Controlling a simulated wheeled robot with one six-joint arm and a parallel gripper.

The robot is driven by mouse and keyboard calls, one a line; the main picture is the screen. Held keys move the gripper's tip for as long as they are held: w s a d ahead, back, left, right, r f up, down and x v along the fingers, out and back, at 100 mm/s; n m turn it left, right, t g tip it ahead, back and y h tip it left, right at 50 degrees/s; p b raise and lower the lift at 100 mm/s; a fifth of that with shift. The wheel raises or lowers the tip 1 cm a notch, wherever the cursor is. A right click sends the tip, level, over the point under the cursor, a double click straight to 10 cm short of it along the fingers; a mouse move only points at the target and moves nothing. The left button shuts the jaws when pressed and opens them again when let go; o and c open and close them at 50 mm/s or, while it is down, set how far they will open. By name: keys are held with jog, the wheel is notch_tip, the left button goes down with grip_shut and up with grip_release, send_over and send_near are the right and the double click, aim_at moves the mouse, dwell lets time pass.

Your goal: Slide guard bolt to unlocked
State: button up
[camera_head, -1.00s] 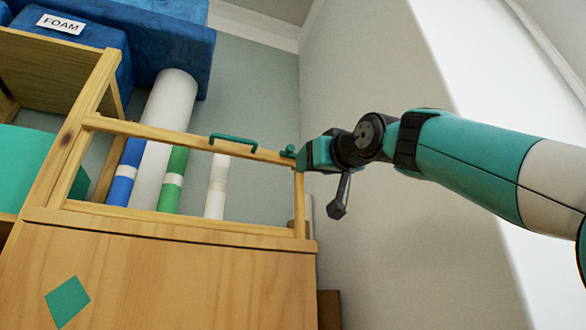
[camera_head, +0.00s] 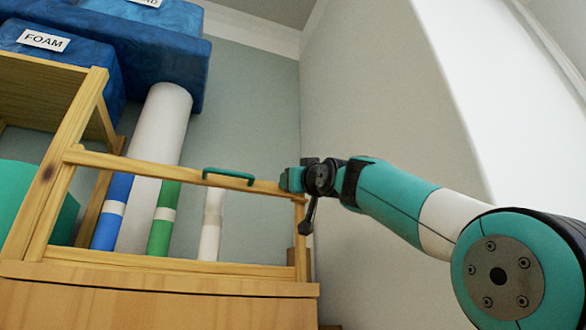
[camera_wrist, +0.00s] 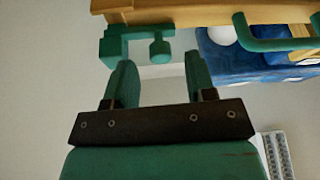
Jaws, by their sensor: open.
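The guard is a light wooden frame (camera_head: 170,170) with a green handle (camera_head: 228,177) on its top rail. In the wrist view, the green guard bolt (camera_wrist: 116,46) sits at the rail's left end, with a rounded knob (camera_wrist: 160,50) hanging from it. My gripper (camera_wrist: 158,59) is open, its two green fingers spread apart. The knob appears between and just beyond the fingertips; I cannot tell whether they touch it. In the head view, my gripper (camera_head: 290,180) is at the right end of the top rail and hides the bolt.
Behind the guard stand a white roll (camera_head: 155,150), a blue roll (camera_head: 113,205), a green roll (camera_head: 163,215) and a slim white roll (camera_head: 210,225). Blue foam blocks (camera_head: 150,45) lie above. A grey wall (camera_head: 370,90) rises behind my arm. The green handle (camera_wrist: 275,44) is right of the bolt.

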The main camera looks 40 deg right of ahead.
jog(key=shift+p+x, duration=0.35)
jog(key=shift+x, duration=0.7)
